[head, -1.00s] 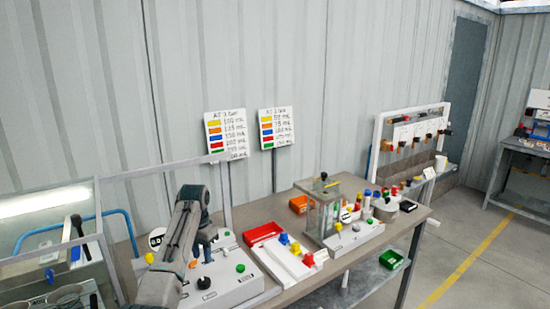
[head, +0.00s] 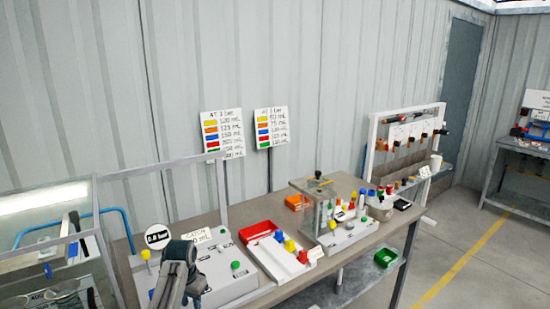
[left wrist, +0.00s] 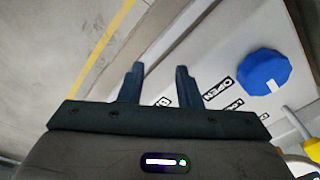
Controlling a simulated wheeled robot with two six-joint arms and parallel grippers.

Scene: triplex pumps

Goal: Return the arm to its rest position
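An arm of mine (head: 176,273), most likely the left, shows at the bottom left of the head view, in front of the grey-white control box (head: 222,268). Its gripper cannot be made out there. In the left wrist view my left gripper (left wrist: 160,72) has its two dark fingers apart with nothing between them. Behind the fingers lies a pale panel (left wrist: 215,50) with small labels, one reading OPEN. A blue knob (left wrist: 262,82) is right of the fingers, apart from them. My right gripper is in neither view.
The workbench (head: 205,220) carries a red tray (head: 262,231), a clear-walled rig (head: 325,210) and an orange bin (head: 297,202). A glass-walled case (head: 45,235) stands at the left. A green bin (head: 386,257) sits on the lower shelf. Open floor (head: 440,260) lies at the right.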

